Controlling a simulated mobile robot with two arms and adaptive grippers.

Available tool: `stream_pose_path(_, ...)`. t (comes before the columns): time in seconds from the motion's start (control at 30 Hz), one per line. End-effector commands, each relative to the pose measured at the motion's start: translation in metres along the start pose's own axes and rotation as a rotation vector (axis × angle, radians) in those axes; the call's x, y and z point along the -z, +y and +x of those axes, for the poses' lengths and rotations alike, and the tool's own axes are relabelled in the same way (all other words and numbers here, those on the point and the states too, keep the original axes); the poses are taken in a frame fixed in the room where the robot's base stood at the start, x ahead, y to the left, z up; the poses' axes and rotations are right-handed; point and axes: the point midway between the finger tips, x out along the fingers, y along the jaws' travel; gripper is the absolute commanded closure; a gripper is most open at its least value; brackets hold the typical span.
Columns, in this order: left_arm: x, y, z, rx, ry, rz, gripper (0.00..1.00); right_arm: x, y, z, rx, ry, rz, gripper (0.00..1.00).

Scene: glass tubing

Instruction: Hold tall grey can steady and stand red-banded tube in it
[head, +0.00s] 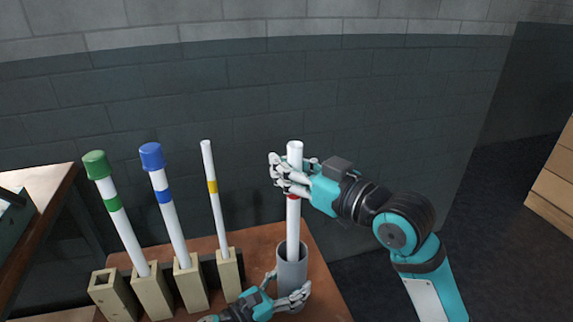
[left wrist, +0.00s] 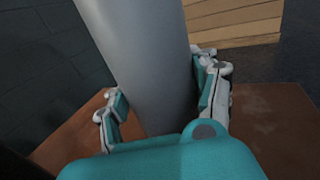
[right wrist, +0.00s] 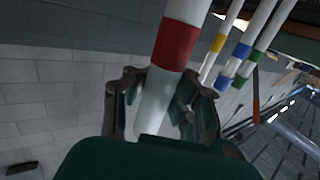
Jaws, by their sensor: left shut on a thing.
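The tall grey can (head: 292,272) stands upright near the table's front, and it fills the middle of the left wrist view (left wrist: 140,50). My left gripper (head: 287,291) is shut on the can low down, one finger on each side. The white red-banded tube (head: 293,225) stands nearly upright with its lower end inside the can's mouth. How deep it reaches is hidden. My right gripper (head: 290,173) is around the tube's upper part, just above the red band (right wrist: 175,45). Its fingers stand on both sides of the tube and look open.
To the left, pale wooden blocks (head: 152,292) hold a green-capped tube (head: 122,228), a blue-capped tube (head: 172,215) and a yellow-banded tube (head: 214,200). One block (head: 112,297) at the far left is empty. A grey brick wall rises behind. A wooden crate (head: 555,185) stands far right.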

Motion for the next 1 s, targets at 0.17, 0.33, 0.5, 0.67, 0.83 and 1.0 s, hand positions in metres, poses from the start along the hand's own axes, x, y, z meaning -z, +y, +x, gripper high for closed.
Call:
stream_pose_path(0.17, 0.0, 0.0, 0.0, 0.0, 0.001, 0.0, 0.77, 0.0, 0.0, 0.0, 0.0, 0.0, 0.0, 0.65)
stream_pose_path(0.33, 0.0, 0.0, 0.0, 0.0, 0.001, 0.0, 0.77, 0.0, 0.0, 0.0, 0.0, 0.0, 0.0, 0.65)
stream_pose_path(0.5, 0.0, 0.0, 0.0, 0.0, 0.001, 0.0, 0.77, -0.001, 0.001, -0.006, -0.002, -0.001, 0.0, 0.65)
stream_pose_path(0.67, 0.001, 0.0, 0.0, 0.0, 0.001, 0.0, 0.77, -0.001, 0.001, -0.032, -0.002, -0.003, -0.003, 0.65)
stream_pose_path(0.83, 0.001, 0.0, 0.0, 0.0, 0.001, 0.0, 0.77, -0.002, 0.001, -0.069, -0.003, -0.004, -0.003, 0.65)
stream_pose_path(1.0, 0.001, 0.0, 0.0, 0.0, 0.001, 0.0, 0.77, -0.002, 0.001, -0.1, -0.003, -0.004, -0.001, 0.65)
